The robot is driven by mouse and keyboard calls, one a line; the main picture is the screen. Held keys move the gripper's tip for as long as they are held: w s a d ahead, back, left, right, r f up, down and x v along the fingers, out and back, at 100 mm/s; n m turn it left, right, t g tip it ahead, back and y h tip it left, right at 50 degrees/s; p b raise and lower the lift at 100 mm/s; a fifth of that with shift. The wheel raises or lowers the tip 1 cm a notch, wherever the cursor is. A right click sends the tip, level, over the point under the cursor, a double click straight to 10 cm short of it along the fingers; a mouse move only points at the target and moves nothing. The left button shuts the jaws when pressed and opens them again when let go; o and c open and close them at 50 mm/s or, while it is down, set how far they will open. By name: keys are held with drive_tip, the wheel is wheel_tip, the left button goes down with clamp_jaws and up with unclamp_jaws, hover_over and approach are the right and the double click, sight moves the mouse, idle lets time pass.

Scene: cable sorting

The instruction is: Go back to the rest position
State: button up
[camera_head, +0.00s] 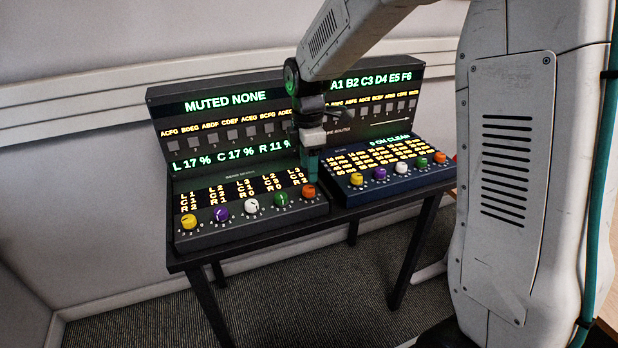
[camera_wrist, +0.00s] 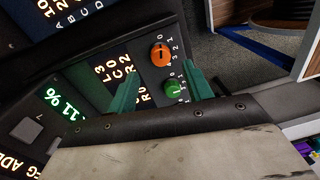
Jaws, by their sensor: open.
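My gripper (camera_head: 311,168) hangs over the right end of the left console (camera_head: 255,227), close to its orange knob (camera_head: 309,191). In the wrist view its two teal fingers stand apart with nothing between their tips (camera_wrist: 162,72). Whether the fingers touch the orange knob cannot be told. My arm comes down from the upper right in the head view and covers part of the back panel (camera_head: 158,95).
The left console also has yellow (camera_head: 188,221), purple (camera_head: 220,213) and white (camera_head: 251,205) knobs. A blue console (camera_head: 400,185) with a row of coloured knobs stands to the right. Both sit on a dark table (camera_head: 350,212) against a pale wall. Carpeted floor is open in front.

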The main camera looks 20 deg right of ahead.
drive_tip(key=shift+r, duration=1.1)
drive_tip(key=shift+m, duration=0.5)
drive_tip(key=s+d+r+m, duration=0.1)
drive_tip(key=s+r+m, duration=0.2)
drive_tip(key=s, duration=0.7)
drive_tip(key=s+d+r+m+t, duration=0.1)
drive_tip(key=s+r+m, duration=0.1)
drive_tip(key=s+m, duration=0.5)
drive_tip(key=s+d+r+m, duration=0.1)
drive_tip(key=s+r+m, duration=0.2)
drive_tip(key=s, duration=1)
drive_tip(key=shift+s+r+m+t, duration=0.35)
drive_tip(key=shift+s+m+t, duration=0.05)
drive_tip(key=shift+m, duration=1)
